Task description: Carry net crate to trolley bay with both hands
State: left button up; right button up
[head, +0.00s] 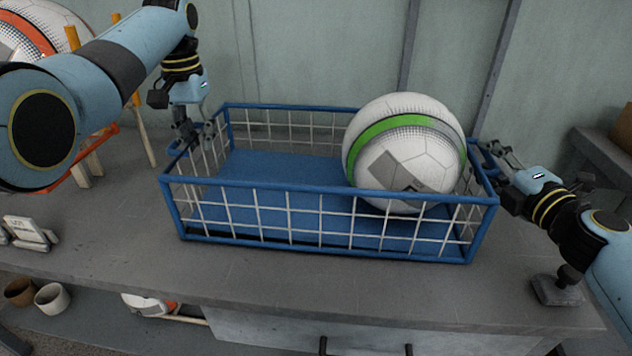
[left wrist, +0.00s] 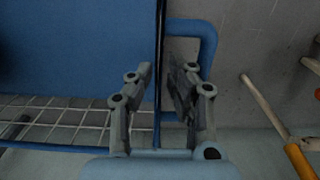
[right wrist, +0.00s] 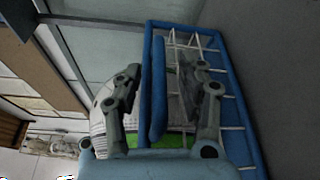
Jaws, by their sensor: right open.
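The net crate (head: 330,190) stands on the grey bench, with a blue frame, pale wire mesh and a blue floor. A white ball with a green band (head: 405,150) sits at its right end. My left gripper (head: 192,135) is at the crate's left end. In the left wrist view its fingers (left wrist: 160,85) stand on either side of the end rim, close to a blue handle (left wrist: 207,45); contact is unclear. My right gripper (head: 487,155) is at the right end. In the right wrist view its open fingers (right wrist: 163,85) straddle a blue handle bar (right wrist: 157,90).
A second ball (head: 30,35) rests on an orange and wooden stand at the left. A small grey block (head: 557,290) stands near the right front edge. The bench in front of the crate is clear.

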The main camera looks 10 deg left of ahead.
pick_arm(q)
grip_shut()
pick_arm(e)
jog(key=c, duration=0.4)
grip_shut()
pick_arm(q)
jog(key=shift+r, duration=0.1)
pick_arm(e)
jog(key=shift+r, duration=0.1)
